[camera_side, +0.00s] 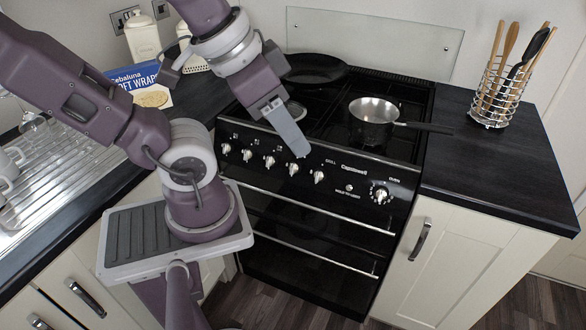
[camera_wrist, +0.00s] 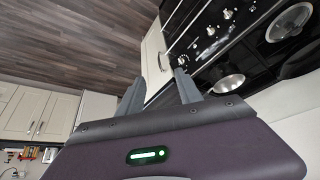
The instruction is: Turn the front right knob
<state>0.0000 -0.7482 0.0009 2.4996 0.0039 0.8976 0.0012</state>
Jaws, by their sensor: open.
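The black cooker (camera_side: 330,215) has a row of silver knobs along its front panel. The rightmost knob of the close-set row (camera_side: 318,176) sits left of a separate, larger oven knob (camera_side: 382,195) with a dial. Which burner each knob serves is too small to read. My gripper (camera_side: 298,150) points down in front of the panel, its grey finger just above the row's right part, apart from the rightmost row knob. In the wrist view my gripper (camera_wrist: 159,75) shows two spread fingers with nothing between them. Some knobs (camera_wrist: 228,13) show there beyond the right finger.
A steel saucepan (camera_side: 374,118) stands on the hob, its dark handle pointing right. A black frying pan (camera_side: 315,68) is at the back left. A utensil holder (camera_side: 497,95) stands on the right worktop (camera_side: 500,165). Floor in front of the cooker is clear.

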